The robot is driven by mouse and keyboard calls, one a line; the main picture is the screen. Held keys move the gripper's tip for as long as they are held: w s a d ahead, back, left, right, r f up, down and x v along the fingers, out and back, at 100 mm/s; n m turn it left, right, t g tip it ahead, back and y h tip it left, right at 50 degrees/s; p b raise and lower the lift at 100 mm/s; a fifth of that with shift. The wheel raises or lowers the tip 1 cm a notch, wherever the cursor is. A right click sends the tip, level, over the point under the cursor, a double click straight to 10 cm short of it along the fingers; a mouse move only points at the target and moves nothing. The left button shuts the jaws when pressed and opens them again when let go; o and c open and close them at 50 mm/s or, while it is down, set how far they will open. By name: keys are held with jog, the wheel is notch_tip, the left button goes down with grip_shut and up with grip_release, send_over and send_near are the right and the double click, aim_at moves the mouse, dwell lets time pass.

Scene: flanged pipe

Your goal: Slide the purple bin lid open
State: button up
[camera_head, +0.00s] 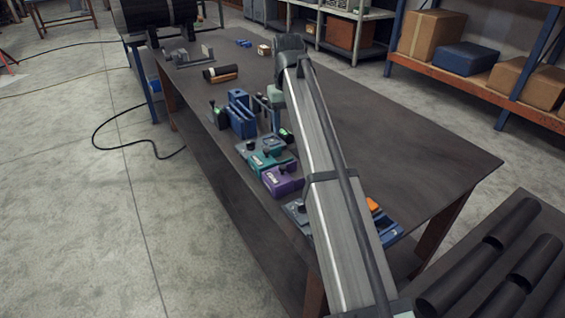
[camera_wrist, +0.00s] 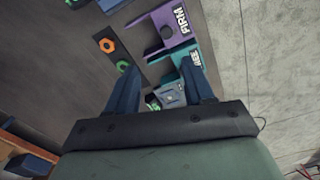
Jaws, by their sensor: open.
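The purple bin (camera_head: 283,181) stands near the table's left edge, beyond the blue-grey bin at the front. A dark round knob (camera_head: 283,167) sits on its top. In the wrist view the purple bin (camera_wrist: 182,24) is at the top, labelled "FIRM", with the dark knob (camera_wrist: 167,32) on its lid. I cannot tell how far the lid is slid. My gripper (camera_wrist: 158,72) is open, and its two dark blue fingers are apart from the knob. In the head view my gripper (camera_head: 272,108) is beyond the purple and teal bins, partly hidden by clutter and my arm.
A teal bin (camera_head: 266,158) stands directly beside the purple one. A blue block-shaped holder (camera_head: 241,116) is farther back. In the wrist view a small grey object (camera_wrist: 170,95) shows between the fingers, and orange and green rings (camera_wrist: 107,46) lie left. The table's right side is clear.

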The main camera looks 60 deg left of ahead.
aim_at(283, 166)
jog(key=f, duration=0.9)
jog(key=s+f, duration=0.1)
jog(key=f, duration=0.3)
jog(key=shift+s+a+f, duration=0.1)
jog(key=shift+a+f, duration=0.05)
jog(key=shift+f, duration=0.2)
grip_shut()
dwell(0.4)
